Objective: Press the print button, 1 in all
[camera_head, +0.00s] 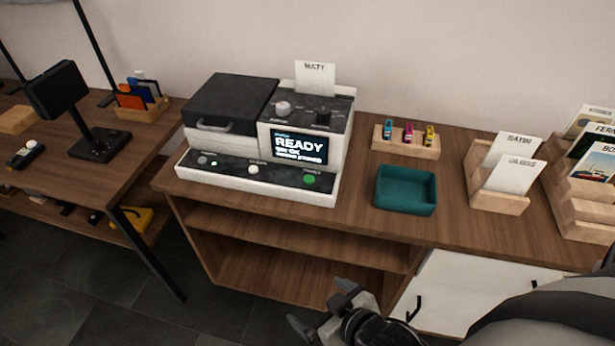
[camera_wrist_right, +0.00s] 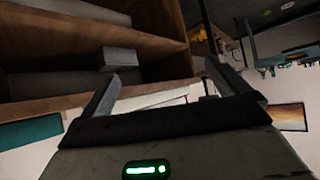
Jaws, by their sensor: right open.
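A white and black printer (camera_head: 225,140) stands on the wooden cabinet top. Its screen (camera_head: 300,148) shows READY. A green button (camera_head: 310,179), with a small label above it, sits at the right end of the sloped front panel. My right gripper (camera_head: 320,305) is open and empty, low in front of the cabinet, well apart from the green button. In the right wrist view its two fingers (camera_wrist_right: 163,85) are spread with nothing between them. My left gripper is not in view.
A teal tray (camera_head: 407,209) sits right of the printer, below a wooden rack (camera_head: 405,146) with three small coloured items. Card holders (camera_head: 500,202) stand farther right. The cabinet's front edge and open shelves (camera_head: 290,240) lie beyond my right gripper. A second table (camera_head: 80,165) is at left.

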